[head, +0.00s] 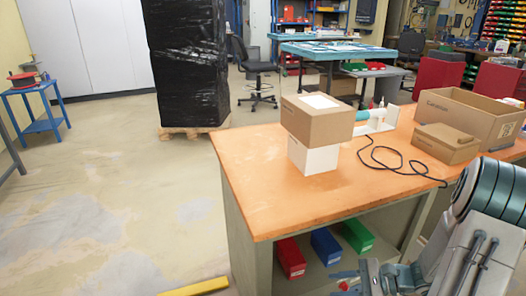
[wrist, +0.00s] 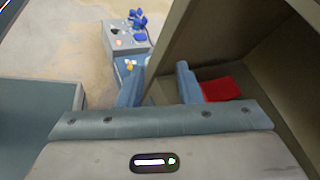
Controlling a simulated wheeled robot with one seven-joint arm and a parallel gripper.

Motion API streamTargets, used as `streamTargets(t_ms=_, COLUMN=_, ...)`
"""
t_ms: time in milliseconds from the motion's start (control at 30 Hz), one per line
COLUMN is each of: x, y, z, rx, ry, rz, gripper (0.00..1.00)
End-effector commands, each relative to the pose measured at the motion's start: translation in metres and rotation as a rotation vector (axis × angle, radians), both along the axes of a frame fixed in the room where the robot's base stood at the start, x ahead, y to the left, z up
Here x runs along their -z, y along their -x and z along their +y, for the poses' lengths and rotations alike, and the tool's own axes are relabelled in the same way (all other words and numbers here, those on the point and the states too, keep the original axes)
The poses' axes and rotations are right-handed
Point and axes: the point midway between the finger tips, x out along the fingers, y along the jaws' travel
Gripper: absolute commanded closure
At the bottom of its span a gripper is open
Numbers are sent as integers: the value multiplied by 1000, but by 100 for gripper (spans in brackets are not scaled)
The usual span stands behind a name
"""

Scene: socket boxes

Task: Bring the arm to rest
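My gripper (wrist: 159,82) shows in the wrist view with its two blue-grey fingers apart and nothing held between them. Floor and the edge of a workbench side panel show behind the fingers. In the head view my arm is folded at the lower right, in front of the orange-topped workbench (head: 258,200). Its end hangs low near the bottom edge, below the level of the bench top, and is partly cut off. Whether it touches the bench cannot be told.
A brown box (head: 317,125) sits on a white box (head: 312,158) on the bench. A black cable (head: 395,168), a small carton (head: 445,142) and an open carton (head: 455,110) lie to the right. Red (head: 290,257), blue (head: 325,245) and green (head: 357,236) bins stand underneath.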

Motion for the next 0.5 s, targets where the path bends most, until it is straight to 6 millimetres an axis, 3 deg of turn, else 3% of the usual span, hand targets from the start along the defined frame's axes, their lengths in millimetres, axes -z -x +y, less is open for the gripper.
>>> streamTargets(t_ms=33, x=-27, y=5, z=10, rx=-71, ry=57, rz=-20, gripper=68)
streamTargets(t_ms=300, x=-106, y=42, z=43, rx=-404, ry=355, rz=-117, gripper=68)
streamTargets(t_ms=500, x=-160, y=68, z=54, rx=-618, ry=588, rz=-223, gripper=68)
